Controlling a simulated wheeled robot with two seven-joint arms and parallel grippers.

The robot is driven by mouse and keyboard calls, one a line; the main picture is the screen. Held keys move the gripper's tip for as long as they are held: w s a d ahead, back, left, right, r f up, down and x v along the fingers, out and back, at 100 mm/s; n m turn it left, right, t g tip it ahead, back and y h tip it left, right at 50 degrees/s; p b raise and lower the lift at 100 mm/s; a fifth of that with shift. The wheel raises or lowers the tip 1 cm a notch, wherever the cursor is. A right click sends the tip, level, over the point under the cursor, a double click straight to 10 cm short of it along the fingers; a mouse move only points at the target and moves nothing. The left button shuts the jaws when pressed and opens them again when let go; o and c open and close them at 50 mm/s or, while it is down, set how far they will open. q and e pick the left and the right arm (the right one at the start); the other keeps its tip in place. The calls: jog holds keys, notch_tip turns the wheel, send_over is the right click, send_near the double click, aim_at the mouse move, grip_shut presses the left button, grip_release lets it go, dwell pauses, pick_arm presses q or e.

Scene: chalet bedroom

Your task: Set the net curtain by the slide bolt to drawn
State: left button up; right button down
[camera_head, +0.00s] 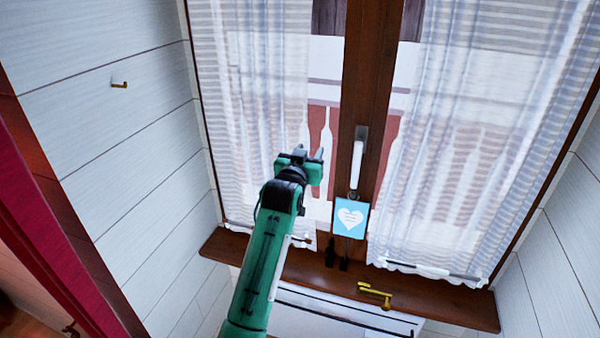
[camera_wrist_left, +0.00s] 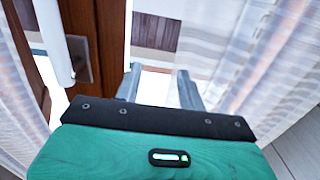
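Two sheer white net curtains hang over the window, the left one (camera_head: 255,90) and the right one (camera_head: 470,130). A strip of bare glass shows between the left curtain's inner edge and the dark wooden middle post. Small dark fittings (camera_head: 338,255) sit at the post's foot; I cannot tell whether they are the slide bolt. My left gripper (camera_head: 309,158) is in front of this bare strip, near the left curtain's inner edge. In the left wrist view, my gripper (camera_wrist_left: 158,88) is open and empty, with a curtain (camera_wrist_left: 265,60) just right of its fingers. My right gripper is out of view.
A white window handle (camera_head: 357,155) is on the post, right of my left gripper. A blue heart card (camera_head: 350,218) hangs below it. A brass fitting (camera_head: 375,293) is at the brown sill (camera_head: 440,300). A brass hook (camera_head: 119,84) is on the left wall.

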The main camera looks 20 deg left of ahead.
pick_arm(q)
jog(key=s+b, duration=0.2)
jog(key=s, duration=0.6)
jog(key=shift+a, duration=0.15)
